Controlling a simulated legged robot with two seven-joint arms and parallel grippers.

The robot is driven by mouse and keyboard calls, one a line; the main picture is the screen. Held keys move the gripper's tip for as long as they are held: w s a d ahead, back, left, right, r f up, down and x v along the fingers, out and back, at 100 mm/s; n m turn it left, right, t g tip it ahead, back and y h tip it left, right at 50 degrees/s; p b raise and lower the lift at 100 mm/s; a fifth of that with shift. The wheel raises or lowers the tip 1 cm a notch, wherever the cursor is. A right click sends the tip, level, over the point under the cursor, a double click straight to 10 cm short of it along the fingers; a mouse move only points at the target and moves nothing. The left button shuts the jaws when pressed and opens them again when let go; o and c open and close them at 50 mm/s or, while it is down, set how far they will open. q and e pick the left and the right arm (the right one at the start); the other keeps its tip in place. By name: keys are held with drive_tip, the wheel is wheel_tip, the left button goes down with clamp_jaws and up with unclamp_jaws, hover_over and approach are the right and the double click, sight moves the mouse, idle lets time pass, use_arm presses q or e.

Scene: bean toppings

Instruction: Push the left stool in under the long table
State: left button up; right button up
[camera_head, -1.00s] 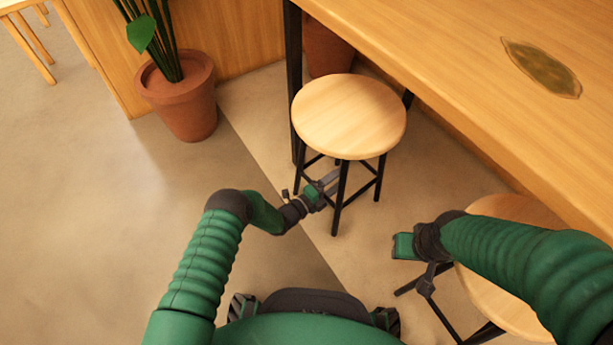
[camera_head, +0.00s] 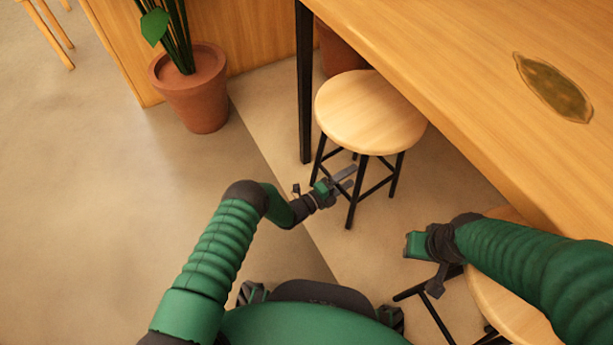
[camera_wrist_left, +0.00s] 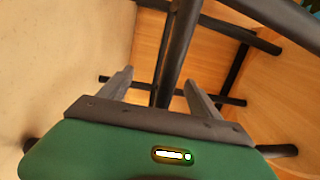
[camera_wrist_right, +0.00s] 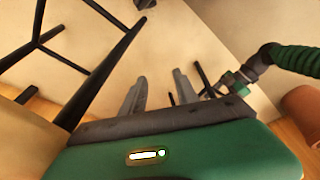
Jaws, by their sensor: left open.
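The left stool has a round pale wood seat (camera_head: 368,112) and black legs. It stands upright at the long table's (camera_head: 450,50) edge in the head view, its upper right rim just under the tabletop edge. My left gripper (camera_head: 345,178) is open and low among the stool's legs. In the left wrist view a black stool leg (camera_wrist_left: 172,60) stands between its two fingers (camera_wrist_left: 160,88); whether they touch it is unclear. My right gripper (camera_head: 432,282) is beside the near right stool (camera_head: 505,300), which my right arm partly hides. Its fingers (camera_wrist_right: 160,90) are apart and empty.
A black table leg (camera_head: 304,90) stands just left of the left stool. A potted plant (camera_head: 197,90) is at the back left. Another pot (camera_head: 338,52) is behind the stool under the table. The floor at the left is clear.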

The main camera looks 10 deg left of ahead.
use_arm(q)
drive_tip(key=p+v, duration=0.4)
drive_tip(key=v, duration=0.5)
drive_tip(key=shift+s+a+p, duration=0.25)
drive_tip(key=shift+a+p, duration=0.05)
drive_tip(key=shift+p, duration=0.1)
drive_tip(key=shift+a+r, duration=0.1)
drive_tip(key=shift+r, duration=0.15)
